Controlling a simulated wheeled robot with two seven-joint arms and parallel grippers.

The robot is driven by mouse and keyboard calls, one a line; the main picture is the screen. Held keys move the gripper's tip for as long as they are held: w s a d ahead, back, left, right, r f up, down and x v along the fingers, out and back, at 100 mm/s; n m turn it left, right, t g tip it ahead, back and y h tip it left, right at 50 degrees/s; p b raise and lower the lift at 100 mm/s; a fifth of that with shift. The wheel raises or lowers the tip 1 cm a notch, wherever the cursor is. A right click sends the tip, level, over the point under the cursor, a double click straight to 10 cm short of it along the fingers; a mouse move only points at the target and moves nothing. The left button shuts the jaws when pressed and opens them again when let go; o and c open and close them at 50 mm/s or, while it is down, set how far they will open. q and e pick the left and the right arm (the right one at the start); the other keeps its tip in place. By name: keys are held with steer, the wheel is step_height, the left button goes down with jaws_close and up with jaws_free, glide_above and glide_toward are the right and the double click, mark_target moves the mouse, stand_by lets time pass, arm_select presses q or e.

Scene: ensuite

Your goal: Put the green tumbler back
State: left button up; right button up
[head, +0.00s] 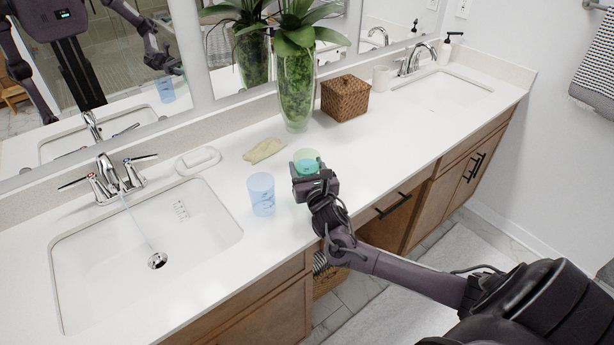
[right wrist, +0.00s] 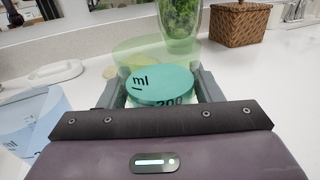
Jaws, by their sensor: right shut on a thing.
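The green tumbler (head: 307,158) is see-through, with a teal surface inside it. My right gripper (head: 314,178) is shut on it above or at the counter's front part, right of the blue tumbler. In the right wrist view the green tumbler (right wrist: 150,57) stands between the two fingers, with "ml" and "200" showing. It looks roughly upright. Its base is hidden by the gripper, so I cannot tell whether it touches the counter. My left gripper is not in view.
A clear blue tumbler (head: 261,194) stands close by on the left, near the sink (head: 90,245). The counter right of my gripper is clear.

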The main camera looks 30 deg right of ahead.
steer(key=shift+f, duration=1.6)
steer(key=shift+f, duration=0.15)
steer(key=o, duration=1)
steer(key=b+v, duration=0.1)
steer(key=v, duration=1.1)
